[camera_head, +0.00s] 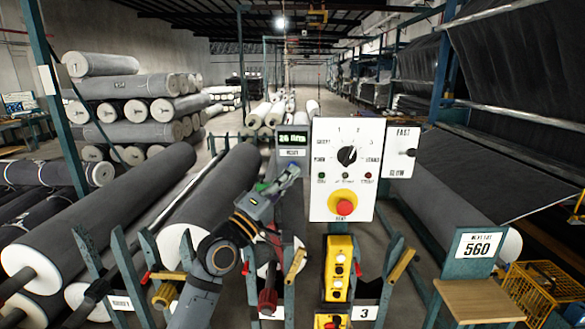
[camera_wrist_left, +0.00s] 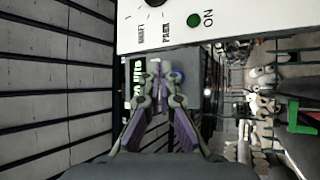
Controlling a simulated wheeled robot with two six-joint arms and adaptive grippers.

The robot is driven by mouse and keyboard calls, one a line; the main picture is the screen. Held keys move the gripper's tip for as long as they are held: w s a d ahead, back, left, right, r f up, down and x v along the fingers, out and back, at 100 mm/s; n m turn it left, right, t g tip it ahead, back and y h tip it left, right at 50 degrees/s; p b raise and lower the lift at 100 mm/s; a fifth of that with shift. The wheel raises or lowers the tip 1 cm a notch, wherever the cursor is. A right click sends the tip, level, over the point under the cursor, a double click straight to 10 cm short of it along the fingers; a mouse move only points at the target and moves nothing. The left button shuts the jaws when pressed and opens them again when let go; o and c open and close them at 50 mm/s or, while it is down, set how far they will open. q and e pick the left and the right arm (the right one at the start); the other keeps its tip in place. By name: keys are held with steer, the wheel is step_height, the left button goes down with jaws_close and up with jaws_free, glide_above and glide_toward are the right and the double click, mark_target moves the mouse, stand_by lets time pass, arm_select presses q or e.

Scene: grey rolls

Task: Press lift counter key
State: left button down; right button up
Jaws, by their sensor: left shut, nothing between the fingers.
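The lift counter (camera_head: 291,152) is a blue-grey box with a lit green display (camera_head: 292,139), left of the white control panel. In the left wrist view its display (camera_wrist_left: 137,77) appears turned on its side, and a round blue key (camera_wrist_left: 179,75) shows beside the fingertips. My left gripper (camera_head: 290,174) is shut and empty, its tips in front of the counter's lower part. The gripper also shows in the left wrist view (camera_wrist_left: 155,80), partly covering the counter face. I cannot tell whether the tips touch the key. My right gripper is not in view.
The white control panel (camera_head: 325,185) has a black knob (camera_head: 347,155) and a red stop button (camera_head: 344,207) on yellow. A yellow button box (camera_head: 339,268) hangs below. Grey rolls (camera_head: 215,195) lie on both sides. A 560 sign (camera_head: 478,245) stands right.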

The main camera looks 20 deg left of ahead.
arm_select(q)
steer(key=shift+w+a, duration=0.1)
steer(key=shift+w, duration=0.35)
steer(key=shift+w+a+b, duration=0.15)
steer(key=shift+w+b, duration=0.25)
steer(key=shift+b, duration=0.15)
stand_by(0.6)
steer(key=shift+s, duration=0.15)
steer(key=shift+s+d+p, duration=0.25)
steer(key=shift+s+p, duration=0.25)
steer(key=shift+s, duration=0.25)
